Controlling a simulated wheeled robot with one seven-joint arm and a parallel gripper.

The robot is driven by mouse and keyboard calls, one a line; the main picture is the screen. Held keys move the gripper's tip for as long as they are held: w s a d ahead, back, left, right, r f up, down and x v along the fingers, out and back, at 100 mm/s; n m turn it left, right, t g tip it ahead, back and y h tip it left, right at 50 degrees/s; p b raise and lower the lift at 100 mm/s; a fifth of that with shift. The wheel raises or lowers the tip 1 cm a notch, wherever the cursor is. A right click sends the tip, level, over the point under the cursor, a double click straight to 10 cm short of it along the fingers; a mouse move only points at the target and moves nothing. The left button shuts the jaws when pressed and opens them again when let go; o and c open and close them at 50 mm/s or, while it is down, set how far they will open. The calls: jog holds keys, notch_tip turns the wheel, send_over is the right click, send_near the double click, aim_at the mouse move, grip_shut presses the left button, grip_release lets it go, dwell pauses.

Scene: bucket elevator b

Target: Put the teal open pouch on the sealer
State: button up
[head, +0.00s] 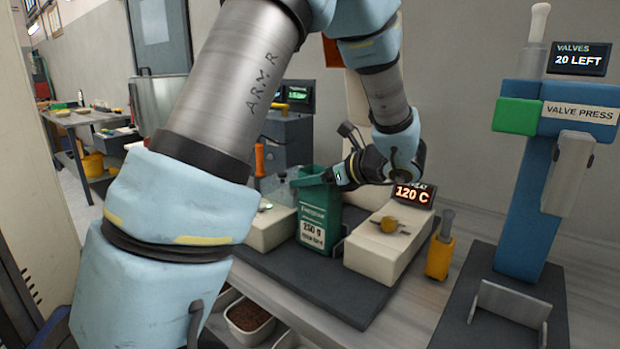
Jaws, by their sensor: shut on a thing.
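The teal pouch (320,218), with a white "250 g" label, is upright near the middle of the head view. My gripper (318,178) reaches in from the right and is shut on the pouch's top edge. The sealer shows as cream blocks (372,258) on a dark base plate (345,302), with a "120 C" display (412,194) behind. The pouch stands in the gap between the left and right cream blocks. I cannot tell whether its bottom bears on the plate. My arm hides part of the left side.
A blue valve press (528,205) stands at the right, reading "20 LEFT". A yellow holder (440,257) with a grey handle is beside the sealer. A bin of brown granules (249,318) is at the lower left. A grey machine with a green screen (299,95) stands behind.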

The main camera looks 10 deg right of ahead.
jog(key=o, duration=1)
jog(key=shift+f, duration=0.1)
jog(key=shift+s+d+r, duration=0.1)
jog(key=shift+d+r, duration=0.05)
jog(key=shift+r, duration=0.05)
jog(key=b+v, duration=0.1)
jog(key=v, duration=0.6)
jog(key=shift+r, duration=0.1)
